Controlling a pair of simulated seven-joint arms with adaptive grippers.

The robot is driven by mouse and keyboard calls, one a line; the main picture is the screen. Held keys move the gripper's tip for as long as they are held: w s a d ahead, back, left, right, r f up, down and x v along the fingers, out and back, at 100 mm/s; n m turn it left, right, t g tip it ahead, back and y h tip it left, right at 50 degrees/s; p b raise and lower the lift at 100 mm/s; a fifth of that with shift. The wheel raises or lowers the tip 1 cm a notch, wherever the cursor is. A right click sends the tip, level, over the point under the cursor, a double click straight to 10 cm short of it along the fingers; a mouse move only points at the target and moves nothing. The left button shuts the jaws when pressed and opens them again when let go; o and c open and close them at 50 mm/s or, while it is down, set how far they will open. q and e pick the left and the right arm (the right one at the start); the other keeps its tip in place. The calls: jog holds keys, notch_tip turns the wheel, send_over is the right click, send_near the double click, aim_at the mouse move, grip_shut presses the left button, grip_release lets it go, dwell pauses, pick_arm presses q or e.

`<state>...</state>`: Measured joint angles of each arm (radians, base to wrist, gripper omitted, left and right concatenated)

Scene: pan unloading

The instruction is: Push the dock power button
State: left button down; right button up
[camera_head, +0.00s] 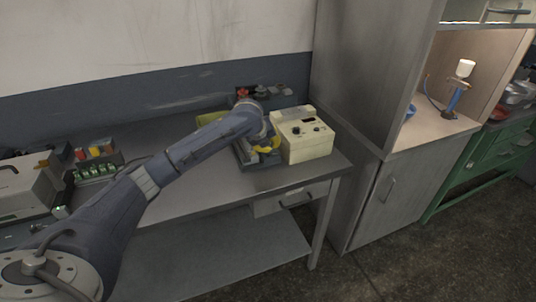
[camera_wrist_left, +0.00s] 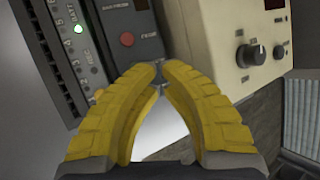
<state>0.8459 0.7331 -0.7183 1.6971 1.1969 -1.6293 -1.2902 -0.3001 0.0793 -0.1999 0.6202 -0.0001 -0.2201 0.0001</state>
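A dark grey panelled unit (camera_wrist_left: 125,15), which looks like the dock, shows in the left wrist view with a round red button (camera_wrist_left: 127,40) on its face. Small lettering beside the button is too blurred to read surely. My left gripper (camera_wrist_left: 160,76) has yellow fingers whose tips come together, with no object seen between them. The tips are just below and to the right of the red button, apart from it in the picture. In the head view my left gripper (camera_head: 266,146) is over the unit, beside a cream box, and hides the button. My right gripper is not in view.
The cream box (camera_head: 306,145) with knobs stands close on the right of the gripper. A panel with a lit green light (camera_wrist_left: 78,29) is at the left. Other equipment (camera_head: 95,160) sits on the grey bench's left part. A tall cabinet (camera_head: 365,80) bounds the bench's right end.

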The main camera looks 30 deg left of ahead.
aim_at(270, 153)
pick_arm(q)
jog(key=shift+f, duration=0.45)
dwell(0.8)
jog(key=shift+r, duration=0.95)
notch_tip(270, 153, up, 6)
dwell(0.8)
